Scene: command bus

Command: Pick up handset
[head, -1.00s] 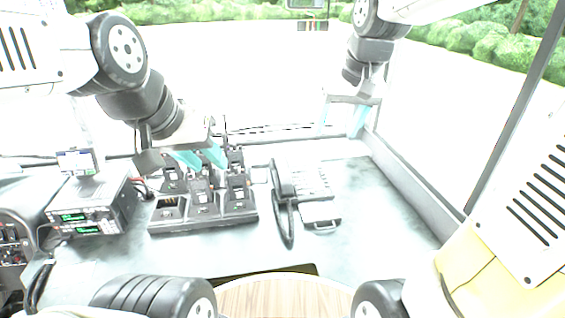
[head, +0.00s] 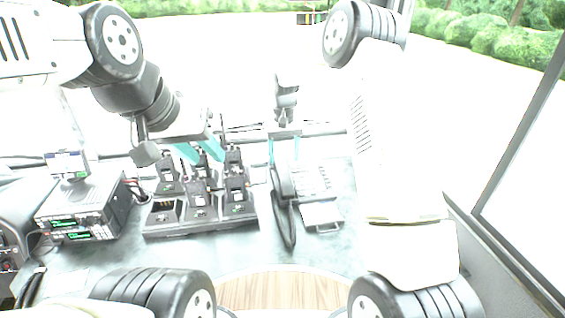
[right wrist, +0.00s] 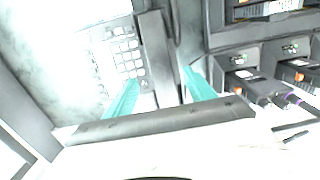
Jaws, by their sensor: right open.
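The dark handset (head: 281,182) lies on the left side of the desk phone (head: 312,182), its cord hanging in a loop toward me. In the right wrist view the handset (right wrist: 158,55) runs lengthwise between the teal fingers, with the phone's keypad (right wrist: 124,52) to its left. My right gripper (head: 284,151) is open and empty, pointing down over the handset's far end; I cannot tell whether it touches. My left gripper (head: 200,150) is open, its fingers apart above the charger rack.
A charger rack (head: 203,222) with several handheld radios stands left of the phone. A radio unit (head: 85,215) with green displays is further left, with a small screen (head: 67,164) behind it. The counter between the phone and its wooden front edge is clear.

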